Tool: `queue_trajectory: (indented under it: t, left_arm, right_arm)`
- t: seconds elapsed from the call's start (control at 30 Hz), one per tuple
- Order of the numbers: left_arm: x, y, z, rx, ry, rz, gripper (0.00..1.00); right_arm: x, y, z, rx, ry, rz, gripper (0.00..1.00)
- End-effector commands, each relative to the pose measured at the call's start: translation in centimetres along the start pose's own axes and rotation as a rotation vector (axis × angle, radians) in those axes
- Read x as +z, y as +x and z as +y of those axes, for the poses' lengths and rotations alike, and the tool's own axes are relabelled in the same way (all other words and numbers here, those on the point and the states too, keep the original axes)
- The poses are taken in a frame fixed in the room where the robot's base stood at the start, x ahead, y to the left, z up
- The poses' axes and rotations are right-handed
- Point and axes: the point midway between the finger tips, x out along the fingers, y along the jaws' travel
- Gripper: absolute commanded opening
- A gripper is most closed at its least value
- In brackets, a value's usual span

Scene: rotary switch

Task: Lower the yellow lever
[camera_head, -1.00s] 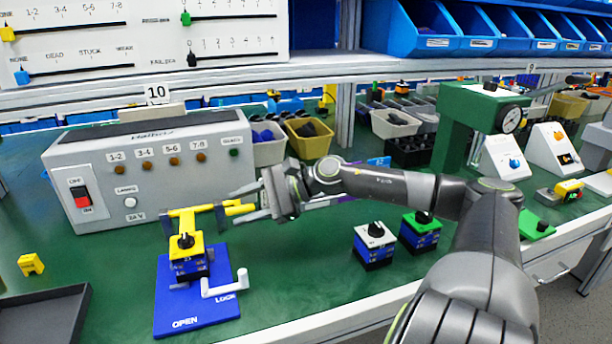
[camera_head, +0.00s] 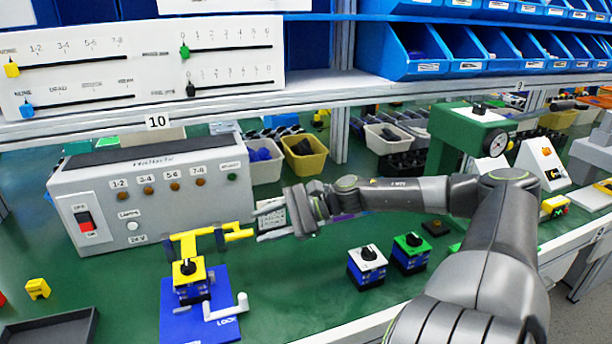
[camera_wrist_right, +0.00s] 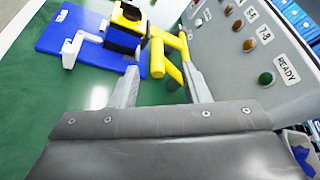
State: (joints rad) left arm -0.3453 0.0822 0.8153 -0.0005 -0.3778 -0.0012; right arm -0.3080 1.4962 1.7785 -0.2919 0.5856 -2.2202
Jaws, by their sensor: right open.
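A yellow-topped rotary switch with a black knob (camera_head: 188,268) stands on that plate. My right gripper (camera_head: 260,222) is open at the handle's right end. In the right wrist view the lever (camera_wrist_right: 172,60) reaches its end between the two spread fingers (camera_wrist_right: 160,80), closer to the right finger; contact cannot be told. My left gripper is not in view.
A grey control box (camera_head: 150,195) stands behind the lever. A white crank handle (camera_head: 228,308) rises from the plate. White-topped (camera_head: 368,255) and green-topped (camera_head: 411,244) switches stand to the right. A dark tray (camera_head: 50,330) lies at front left.

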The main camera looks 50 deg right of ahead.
Motion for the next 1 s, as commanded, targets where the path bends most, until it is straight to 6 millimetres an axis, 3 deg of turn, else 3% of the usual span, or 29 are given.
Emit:
queue_trajectory:
  t: [0.3,0.6,1.0]
  left_arm:
    - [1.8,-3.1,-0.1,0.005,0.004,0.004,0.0]
    - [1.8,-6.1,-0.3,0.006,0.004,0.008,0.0]
    - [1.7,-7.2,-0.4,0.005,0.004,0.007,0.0]
  right_arm:
    - [0.4,-3.5,-0.3,-0.001,0.004,0.003,0.42]
    - [0.2,-7.0,-0.2,0.001,0.004,0.004,0.42]
    - [0.0,-8.9,0.0,0.0,0.001,0.0,0.42]
